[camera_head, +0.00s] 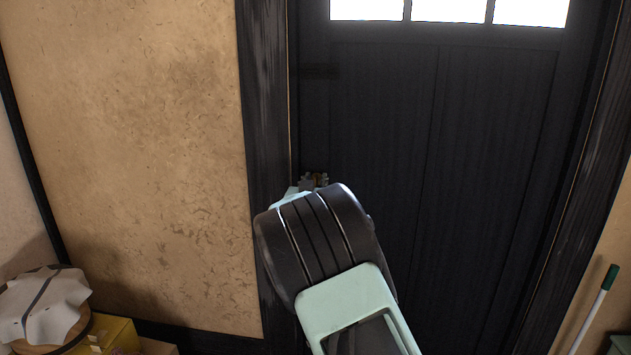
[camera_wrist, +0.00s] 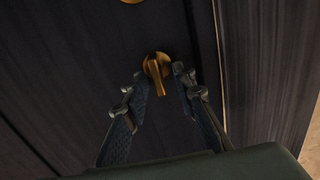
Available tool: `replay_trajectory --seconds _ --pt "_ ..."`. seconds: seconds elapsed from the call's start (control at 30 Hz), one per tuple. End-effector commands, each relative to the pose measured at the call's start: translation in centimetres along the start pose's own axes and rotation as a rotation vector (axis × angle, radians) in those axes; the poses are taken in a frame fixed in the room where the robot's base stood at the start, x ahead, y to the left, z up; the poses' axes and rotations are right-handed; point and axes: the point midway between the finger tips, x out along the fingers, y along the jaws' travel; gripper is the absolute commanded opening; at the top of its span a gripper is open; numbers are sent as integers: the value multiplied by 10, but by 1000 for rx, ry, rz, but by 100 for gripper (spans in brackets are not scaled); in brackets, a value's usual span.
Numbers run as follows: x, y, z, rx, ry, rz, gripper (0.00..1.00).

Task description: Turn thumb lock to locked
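The thumb lock (camera_wrist: 157,68) is a small brass knob with a raised thumb piece on the dark door (camera_head: 385,120). In the wrist view it sits at the fingertips of my gripper (camera_wrist: 160,80), between the two fingers. The fingers are apart, one on each side of the thumb piece, with a visible gap on the left; I cannot tell whether the right fingertip touches it. In the head view my arm hides the lock, and only the tips of my gripper (camera_head: 314,181) show near the door's left edge.
A second brass fitting (camera_wrist: 131,1) is cut off at the top of the wrist view. A dark door frame (camera_head: 265,100) stands left of the door. Yellow boxes (camera_head: 108,333) and a white-covered basket (camera_head: 45,305) sit at lower left. A green-handled pole (camera_head: 600,300) leans at right.

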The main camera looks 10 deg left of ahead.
Motion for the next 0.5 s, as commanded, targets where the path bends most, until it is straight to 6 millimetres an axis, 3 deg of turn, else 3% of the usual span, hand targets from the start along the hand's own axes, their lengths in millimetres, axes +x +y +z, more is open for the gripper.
replay_trajectory --seconds 0.37,0.5 --pt "5 0 0 0 0 1 25" --pt "5 0 0 1 0 0 11"
